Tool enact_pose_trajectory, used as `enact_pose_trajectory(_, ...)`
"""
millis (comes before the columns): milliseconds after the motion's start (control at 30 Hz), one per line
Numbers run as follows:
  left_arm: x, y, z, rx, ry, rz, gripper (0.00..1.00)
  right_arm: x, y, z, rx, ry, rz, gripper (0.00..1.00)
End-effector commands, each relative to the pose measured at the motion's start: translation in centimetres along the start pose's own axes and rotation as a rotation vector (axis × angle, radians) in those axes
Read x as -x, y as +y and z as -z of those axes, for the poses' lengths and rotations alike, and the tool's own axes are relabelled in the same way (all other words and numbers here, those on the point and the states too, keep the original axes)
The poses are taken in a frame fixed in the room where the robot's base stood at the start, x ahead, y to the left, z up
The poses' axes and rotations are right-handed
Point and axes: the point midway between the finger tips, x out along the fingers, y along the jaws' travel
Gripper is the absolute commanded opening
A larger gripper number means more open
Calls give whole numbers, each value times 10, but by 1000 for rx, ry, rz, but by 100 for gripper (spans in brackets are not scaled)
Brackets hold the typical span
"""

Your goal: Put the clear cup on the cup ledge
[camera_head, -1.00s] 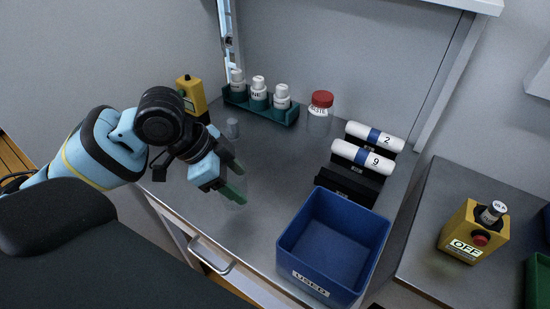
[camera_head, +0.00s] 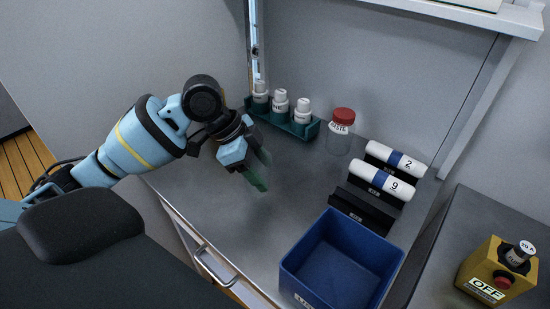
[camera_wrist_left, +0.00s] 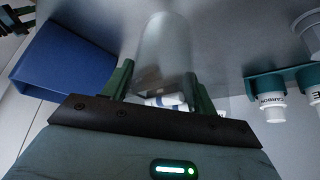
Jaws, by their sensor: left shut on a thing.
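My left gripper (camera_head: 261,170) is above the grey worktop, left of the blue bin. Its green fingers are shut on the clear cup (camera_wrist_left: 166,50), a see-through cylinder that fills the space between them in the left wrist view. In the head view the cup is too faint to make out well. I cannot tell which surface is the cup ledge; a white shelf (camera_head: 465,17) shows high at the upper right. My right gripper is not in view.
The blue bin (camera_head: 392,262) stands at the front right. Behind it are a black rack (camera_head: 362,208) with white rolls, a red-lidded jar (camera_head: 340,134) and a green rack (camera_head: 311,131) of white bottles. A yellow box (camera_head: 495,272) is on the right counter. The worktop's middle is clear.

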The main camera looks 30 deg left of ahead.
Motion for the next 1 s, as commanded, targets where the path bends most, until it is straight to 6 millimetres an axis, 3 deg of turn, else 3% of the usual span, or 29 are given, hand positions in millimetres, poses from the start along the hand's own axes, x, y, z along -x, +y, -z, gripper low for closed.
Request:
enact_pose_trajectory(200,-8,-41,8,2,2,0,35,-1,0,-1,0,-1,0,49)
enact_pose_trajectory(400,-14,-67,12,1,1,-1,35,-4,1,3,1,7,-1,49)
enact_pose_trajectory(867,-18,-83,14,0,0,-1,35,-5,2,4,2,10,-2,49)
enact_pose_trajectory(1000,-38,-82,1,2,-2,-4,35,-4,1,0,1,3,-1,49)
